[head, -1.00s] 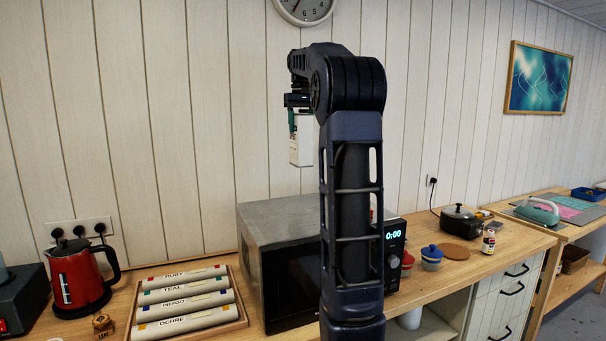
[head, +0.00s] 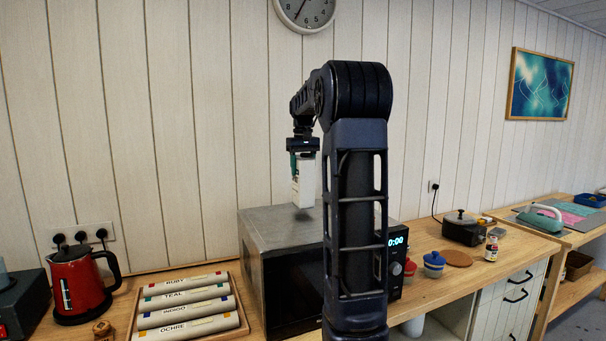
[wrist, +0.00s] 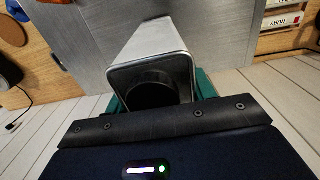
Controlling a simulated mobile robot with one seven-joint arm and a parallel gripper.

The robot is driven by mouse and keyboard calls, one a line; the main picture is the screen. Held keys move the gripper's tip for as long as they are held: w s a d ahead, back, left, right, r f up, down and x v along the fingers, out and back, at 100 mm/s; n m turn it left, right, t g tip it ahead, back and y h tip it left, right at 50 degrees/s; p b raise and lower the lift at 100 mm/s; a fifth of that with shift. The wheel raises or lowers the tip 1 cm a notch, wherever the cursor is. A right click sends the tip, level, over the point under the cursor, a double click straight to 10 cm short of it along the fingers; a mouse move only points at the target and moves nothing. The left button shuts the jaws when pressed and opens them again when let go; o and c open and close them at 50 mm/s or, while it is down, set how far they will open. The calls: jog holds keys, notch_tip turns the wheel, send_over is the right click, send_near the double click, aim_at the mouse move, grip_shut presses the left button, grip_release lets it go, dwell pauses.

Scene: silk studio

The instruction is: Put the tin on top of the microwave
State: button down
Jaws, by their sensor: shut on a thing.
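The tin (head: 305,188) is a pale, tall box held upright in my gripper (head: 303,160), over the microwave's top in the head view. In the wrist view the tin (wrist: 152,68) shows its metal rim and a round black lid, between teal finger pads. The microwave (head: 268,226) has a grey metal top and a dark front with a lit clock. The tin's lower end looks close to the microwave top; I cannot tell whether they touch. My arm hides part of the microwave's front and right side.
A tray of labelled rolls (head: 243,327) lies left of the microwave, with a red kettle (head: 78,284) further left. The left part of the microwave top is bare.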

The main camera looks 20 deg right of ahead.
jog(key=shift+f, duration=1.1)
jog(key=c, duration=0.5)
grip_release()
notch_tip(320, 180, up, 12)
jog(key=shift+r, duration=0.1)
jog(key=s+a+f+t, duration=0.1)
jog(key=s+a+f, duration=0.4)
jog(key=s, duration=0.3)
jog(key=s+a+f+t, duration=0.1)
jog(key=s+a+f, duration=0.3)
jog(key=s, duration=0.5)
jog(key=s+a+f+t, duration=0.1)
jog(key=s+f, duration=0.4)
jog(key=s+a+f, duration=0.2)
jog(key=s+f, duration=0.2)
jog(key=f, duration=0.1)
jog(key=s+a+f+t, duration=0.1)
jog(key=s+f, duration=0.4)
jog(key=shift+s+a+f+t, duration=0.3)
